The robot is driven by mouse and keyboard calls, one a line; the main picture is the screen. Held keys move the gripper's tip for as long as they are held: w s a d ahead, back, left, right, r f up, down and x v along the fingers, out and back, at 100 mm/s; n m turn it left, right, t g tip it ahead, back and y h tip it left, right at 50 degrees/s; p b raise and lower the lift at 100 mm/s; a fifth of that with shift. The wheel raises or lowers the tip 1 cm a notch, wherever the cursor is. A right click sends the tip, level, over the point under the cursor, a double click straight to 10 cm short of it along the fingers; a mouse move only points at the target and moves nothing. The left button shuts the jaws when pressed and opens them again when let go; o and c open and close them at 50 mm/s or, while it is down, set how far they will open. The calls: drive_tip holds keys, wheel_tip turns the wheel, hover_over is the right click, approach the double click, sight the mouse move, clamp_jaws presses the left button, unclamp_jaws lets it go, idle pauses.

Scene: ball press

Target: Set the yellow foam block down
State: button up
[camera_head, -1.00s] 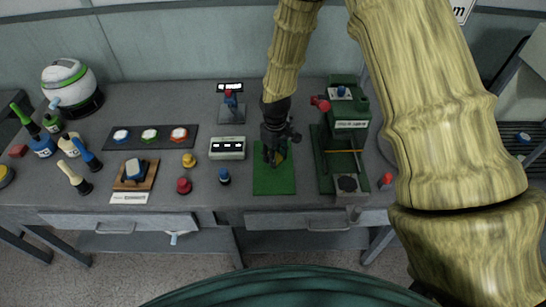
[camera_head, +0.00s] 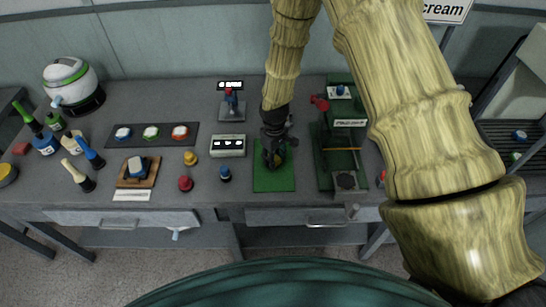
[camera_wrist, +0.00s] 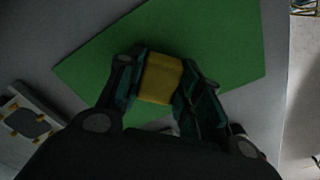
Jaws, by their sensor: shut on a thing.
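My gripper (camera_head: 274,158) is over the green mat (camera_head: 274,184) on the grey bench. In the wrist view my gripper (camera_wrist: 160,92) is shut on the yellow foam block (camera_wrist: 161,79), with a finger on each side of it. The green mat (camera_wrist: 215,42) fills the background behind the block. In the head view the block is mostly hidden by the gripper. I cannot tell whether the block touches the mat or is just above it.
A green press (camera_head: 340,130) stands close to the right of the mat. A grey display box (camera_head: 228,146) and a blue-topped knob (camera_head: 225,173) are to the left. The front part of the mat is clear.

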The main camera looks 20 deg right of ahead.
drive_tip(key=o, duration=0.7)
drive_tip(key=shift+o, duration=0.2)
drive_tip(key=shift+r, duration=0.15)
